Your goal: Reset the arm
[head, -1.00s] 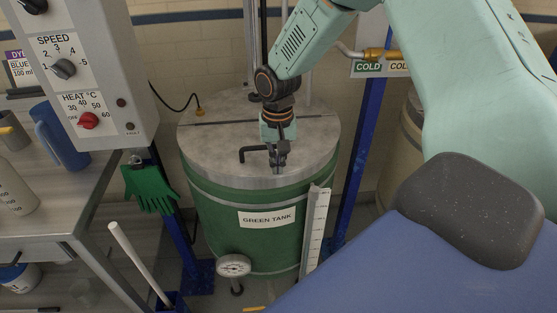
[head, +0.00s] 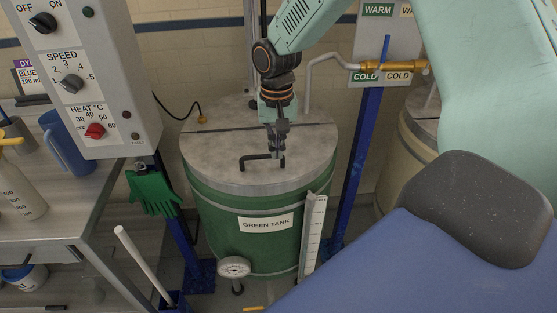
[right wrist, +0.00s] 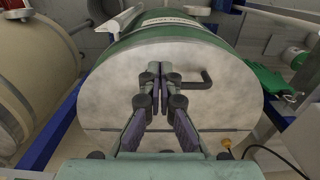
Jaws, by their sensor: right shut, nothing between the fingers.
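My right arm comes down from the top of the head view. Its right gripper (head: 280,153) points down over the grey lid (head: 225,155) of the green tank (head: 230,205). In the right wrist view the two fingers of the gripper (right wrist: 156,72) are together with nothing between them. The black lid handle (head: 258,158) is beside the fingertips; whether they touch it I cannot tell. It also shows in the right wrist view (right wrist: 197,82), to the right of the fingers. The lid lies on the tank. My left gripper is not in view.
A control box (head: 108,75) with dials hangs at upper left, above a metal bench (head: 70,215) with a blue jug (head: 65,145). A green glove (head: 152,190) hangs beside it. A blue post (head: 357,165) and brass pipe fitting (head: 390,66) stand right of the tank.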

